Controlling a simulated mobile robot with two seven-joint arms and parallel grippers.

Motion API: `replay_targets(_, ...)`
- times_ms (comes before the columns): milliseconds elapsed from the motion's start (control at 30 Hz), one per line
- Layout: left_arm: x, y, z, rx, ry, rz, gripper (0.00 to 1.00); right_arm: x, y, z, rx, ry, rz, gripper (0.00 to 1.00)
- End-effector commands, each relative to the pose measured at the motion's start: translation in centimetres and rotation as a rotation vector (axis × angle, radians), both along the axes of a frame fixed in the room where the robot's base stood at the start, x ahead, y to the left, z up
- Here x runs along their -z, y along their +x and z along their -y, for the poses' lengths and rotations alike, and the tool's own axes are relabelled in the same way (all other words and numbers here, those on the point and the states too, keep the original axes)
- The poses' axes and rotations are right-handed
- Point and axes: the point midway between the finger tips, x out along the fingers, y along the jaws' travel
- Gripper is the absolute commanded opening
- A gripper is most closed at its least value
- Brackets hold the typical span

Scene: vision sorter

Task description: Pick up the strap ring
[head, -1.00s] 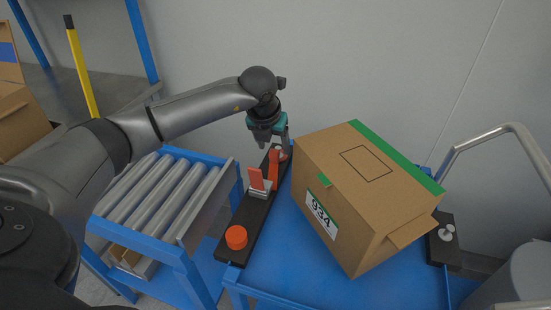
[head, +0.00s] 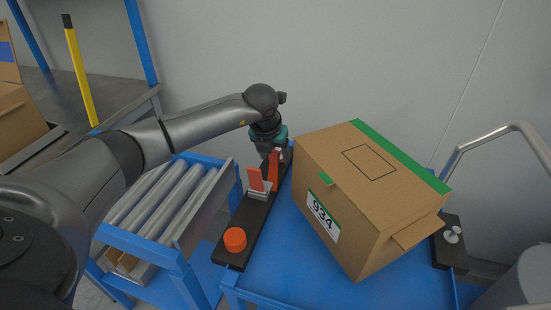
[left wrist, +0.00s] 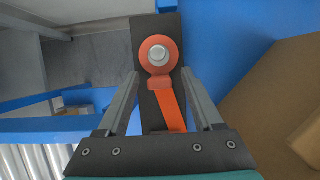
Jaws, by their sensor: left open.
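The strap ring (left wrist: 158,56) is an orange-red ring around a grey peg on a black bar (left wrist: 144,30), with an orange strap (left wrist: 171,108) running from it. In the left wrist view my left gripper (left wrist: 160,82) is open, its fingers on either side of the ring's lower part and strap, apart from them. In the head view my left gripper (head: 266,150) is low over the far end of the black bar and hides most of the ring. My right gripper is not in view.
A cardboard box (head: 370,190) labelled 934 stands close right of the bar on a blue table (head: 290,270). An orange knob (head: 235,239) is at the bar's near end and an upright orange piece (head: 256,179) is midway. A roller conveyor (head: 165,195) lies left.

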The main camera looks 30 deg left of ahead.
Motion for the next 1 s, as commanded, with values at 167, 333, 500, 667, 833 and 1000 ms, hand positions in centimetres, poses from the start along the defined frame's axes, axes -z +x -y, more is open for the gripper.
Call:
replay_targets(167,-0.03,0.0,0.01,0.0,0.0,0.0,0.56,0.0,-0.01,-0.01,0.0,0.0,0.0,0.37)
replay_targets(333,-0.04,-0.01,0.0,0.0,0.0,0.0,0.37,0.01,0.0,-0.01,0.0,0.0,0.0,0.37)
replay_targets(500,-0.04,-0.01,0.0,-0.001,0.0,0.0,0.18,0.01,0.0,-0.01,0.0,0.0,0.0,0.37)
replay_targets(667,-0.03,-0.03,0.0,-0.001,0.0,0.0,0.0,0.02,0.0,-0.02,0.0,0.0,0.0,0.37)
replay_targets(833,-0.02,-0.02,0.0,-0.001,0.0,0.0,0.0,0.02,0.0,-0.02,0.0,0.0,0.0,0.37)
replay_targets(1000,-0.05,-0.01,-0.01,-0.001,0.0,0.0,0.0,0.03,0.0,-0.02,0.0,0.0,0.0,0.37)
